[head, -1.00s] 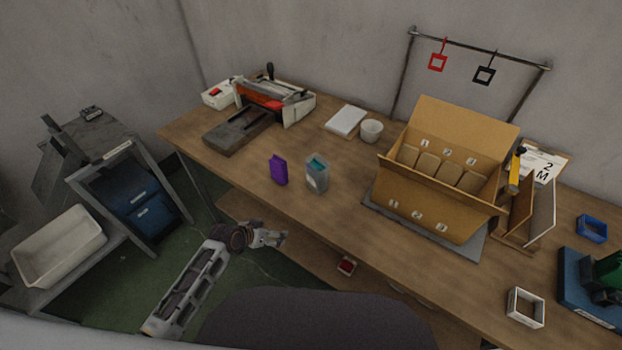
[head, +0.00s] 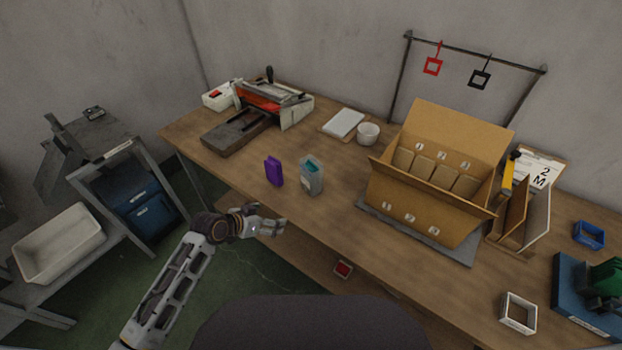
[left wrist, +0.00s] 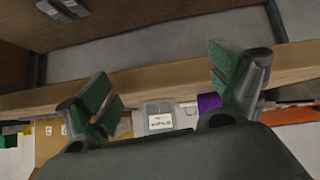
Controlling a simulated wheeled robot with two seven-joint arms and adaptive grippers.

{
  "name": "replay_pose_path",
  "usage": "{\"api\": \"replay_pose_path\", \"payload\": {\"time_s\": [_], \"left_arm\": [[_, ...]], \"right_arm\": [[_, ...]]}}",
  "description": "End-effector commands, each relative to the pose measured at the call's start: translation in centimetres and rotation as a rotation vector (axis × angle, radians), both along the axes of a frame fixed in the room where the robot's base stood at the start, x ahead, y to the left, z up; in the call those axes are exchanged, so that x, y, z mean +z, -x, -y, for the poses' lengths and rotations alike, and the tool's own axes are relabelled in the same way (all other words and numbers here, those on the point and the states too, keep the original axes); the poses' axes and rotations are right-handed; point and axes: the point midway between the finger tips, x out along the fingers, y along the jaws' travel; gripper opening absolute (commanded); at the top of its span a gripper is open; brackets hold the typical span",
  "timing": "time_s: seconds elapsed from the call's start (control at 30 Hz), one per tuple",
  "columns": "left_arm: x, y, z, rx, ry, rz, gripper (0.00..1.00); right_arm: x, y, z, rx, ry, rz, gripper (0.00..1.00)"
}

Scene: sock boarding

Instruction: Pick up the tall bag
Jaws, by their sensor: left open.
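A tall translucent grey bag (head: 312,179) with teal content at its top stands upright near the table's front edge. In the left wrist view the bag (left wrist: 159,117) shows its white label, between and beyond the fingers. A purple packet (head: 274,171) stands just left of it, apart from it in the head view; it also shows in the left wrist view (left wrist: 208,102). My left gripper (head: 281,226) is open and empty in front of the table's edge, short of the bag and touching neither thing. My right gripper is not in view.
The wooden table (head: 330,225) has its front edge between my left gripper and the bag. An open cardboard box (head: 410,209) stands to the right, a white cup (head: 368,133) behind, and a press-like device (head: 275,103) at the back left. The tabletop around the bag is mostly clear.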

Motion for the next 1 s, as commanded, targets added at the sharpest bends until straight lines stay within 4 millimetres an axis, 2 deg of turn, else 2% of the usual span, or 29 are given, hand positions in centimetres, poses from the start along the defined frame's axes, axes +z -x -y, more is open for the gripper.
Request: {"api": "replay_pose_path", "payload": {"time_s": [0.37,0.47,0.7,0.8,0.9,1.0], "left_arm": [[4.8,-2.0,1.4,-0.077,0.048,0.094,0.93],[6.9,-2.7,1.9,-0.111,0.068,0.135,0.93],[14.0,-4.0,3.8,-0.223,0.135,0.261,0.93],[16.0,-4.1,4.4,-0.258,0.155,0.296,0.93],[17.2,-4.2,4.7,-0.277,0.168,0.317,0.93],[17.7,-4.1,4.9,-0.284,0.173,0.323,0.93]], "right_arm": [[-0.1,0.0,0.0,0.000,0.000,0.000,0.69],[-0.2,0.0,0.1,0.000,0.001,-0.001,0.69],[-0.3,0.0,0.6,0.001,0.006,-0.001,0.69],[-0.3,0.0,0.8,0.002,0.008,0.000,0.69],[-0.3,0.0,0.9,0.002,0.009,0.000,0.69],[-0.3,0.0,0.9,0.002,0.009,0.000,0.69]]}}
